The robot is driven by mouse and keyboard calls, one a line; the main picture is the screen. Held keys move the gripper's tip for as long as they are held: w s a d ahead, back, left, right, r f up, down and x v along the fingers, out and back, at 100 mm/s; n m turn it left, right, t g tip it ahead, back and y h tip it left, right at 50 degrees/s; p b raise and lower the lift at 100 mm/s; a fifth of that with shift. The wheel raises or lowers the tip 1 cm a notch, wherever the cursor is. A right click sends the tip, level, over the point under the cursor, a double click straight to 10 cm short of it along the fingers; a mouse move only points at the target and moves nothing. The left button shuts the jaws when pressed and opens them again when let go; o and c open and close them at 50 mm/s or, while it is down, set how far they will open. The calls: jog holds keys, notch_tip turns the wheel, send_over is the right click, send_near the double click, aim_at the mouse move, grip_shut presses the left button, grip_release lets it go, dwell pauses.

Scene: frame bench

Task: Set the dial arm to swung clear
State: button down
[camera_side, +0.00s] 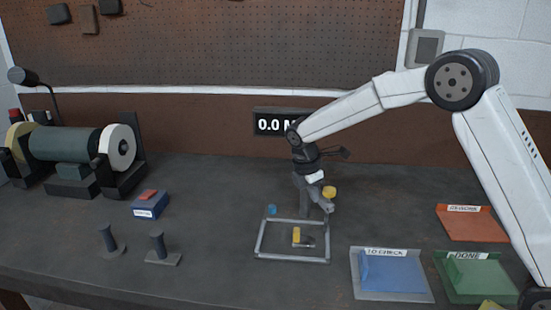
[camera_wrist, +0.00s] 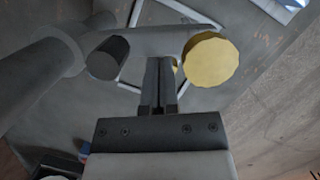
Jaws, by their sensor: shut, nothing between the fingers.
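The dial arm (camera_wrist: 150,42) is a grey bar reaching from a thick grey post (camera_wrist: 40,75), with a yellow round knob (camera_wrist: 211,60) at its far end and a dark cylinder (camera_wrist: 107,58) beneath it. In the side view the yellow knob (camera_side: 329,191) stands above the back right of a silver rectangular frame (camera_side: 257,240). The arm reaches over that frame. My gripper (camera_wrist: 159,62) is shut and empty, its fingertips close to the bar between cylinder and knob. I cannot tell whether they touch. My wrist hides part of the post in the side view.
A small yellow piece (camera_side: 297,235) is inside the frame, and a blue piece (camera_side: 271,209) is at its back left corner. Two pegs (camera_side: 158,245) and a blue box (camera_side: 150,205) stand left. Blue (camera_side: 392,272), green (camera_side: 475,275) and red (camera_side: 470,224) trays lie right. A display (camera_side: 275,123) is behind.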

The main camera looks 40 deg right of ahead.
jog(key=d+n+t, duration=0.1)
jog(key=d+n, duration=0.7)
jog(key=d, duration=0.1)
jog(key=shift+s+t, duration=0.35)
jog(key=shift+t, duration=0.05)
jog(key=shift+a, duration=0.15)
dwell(0.6)
jog(key=s+a+r, duration=0.4)
jog(key=r, duration=0.5)
jog(key=shift+a+r, duration=0.35)
jog(key=shift+a, duration=0.05)
jog(key=shift+s, duration=0.1)
